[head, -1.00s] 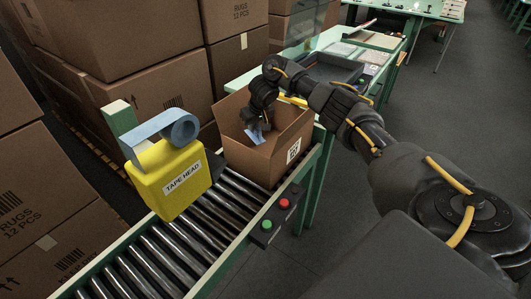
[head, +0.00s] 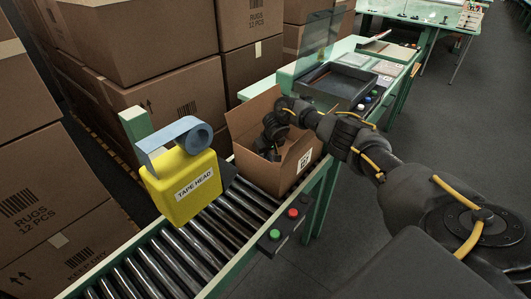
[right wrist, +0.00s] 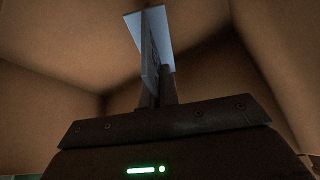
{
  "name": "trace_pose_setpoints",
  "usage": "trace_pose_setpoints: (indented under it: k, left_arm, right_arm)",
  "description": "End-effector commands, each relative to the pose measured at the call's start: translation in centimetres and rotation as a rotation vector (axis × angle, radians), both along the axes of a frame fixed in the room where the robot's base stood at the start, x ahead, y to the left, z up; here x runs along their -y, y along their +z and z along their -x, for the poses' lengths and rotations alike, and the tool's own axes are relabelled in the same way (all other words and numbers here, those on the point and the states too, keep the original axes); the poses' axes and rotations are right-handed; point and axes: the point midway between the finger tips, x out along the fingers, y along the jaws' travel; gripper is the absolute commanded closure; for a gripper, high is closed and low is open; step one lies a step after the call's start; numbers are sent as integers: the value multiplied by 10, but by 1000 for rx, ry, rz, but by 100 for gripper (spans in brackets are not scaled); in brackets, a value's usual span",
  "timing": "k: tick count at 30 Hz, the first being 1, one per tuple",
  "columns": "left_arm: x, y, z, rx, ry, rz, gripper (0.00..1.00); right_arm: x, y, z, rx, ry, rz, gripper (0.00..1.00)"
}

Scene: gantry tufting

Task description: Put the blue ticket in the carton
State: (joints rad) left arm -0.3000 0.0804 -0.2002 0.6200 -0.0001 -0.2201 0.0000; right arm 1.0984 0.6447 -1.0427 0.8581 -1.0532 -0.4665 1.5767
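The open carton (head: 291,166) stands on the roller conveyor, its flaps up. My right gripper (head: 268,153) reaches down inside it, and the carton wall hides part of it in the head view. In the right wrist view, brown carton walls surround the gripper. There its narrow fingers (right wrist: 153,75) are together on the pale blue ticket (right wrist: 131,22), which sticks out past the tips. The ticket is hidden in the head view. My left gripper is not in view.
A yellow tape head (head: 184,185) with a blue roll stands over the conveyor (head: 190,245) before the carton. A button box (head: 283,231) sits on the right rail. Stacked rug boxes (head: 150,110) fill the left. A green bench with a dark tray (head: 340,84) lies behind.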

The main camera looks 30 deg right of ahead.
Motion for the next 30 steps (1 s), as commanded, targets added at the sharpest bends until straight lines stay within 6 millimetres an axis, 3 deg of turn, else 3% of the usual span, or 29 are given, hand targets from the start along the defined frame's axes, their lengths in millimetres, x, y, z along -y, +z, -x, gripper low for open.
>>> trace_pose_setpoints:
  k: [17,23,30]
  left_arm:
    - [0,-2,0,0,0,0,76]
    - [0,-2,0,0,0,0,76]
    - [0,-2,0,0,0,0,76]
  right_arm:
    - [0,-12,0,0,0,1,100]
    - [0,-12,0,0,0,1,76]
    - [0,-11,0,0,0,1,76]
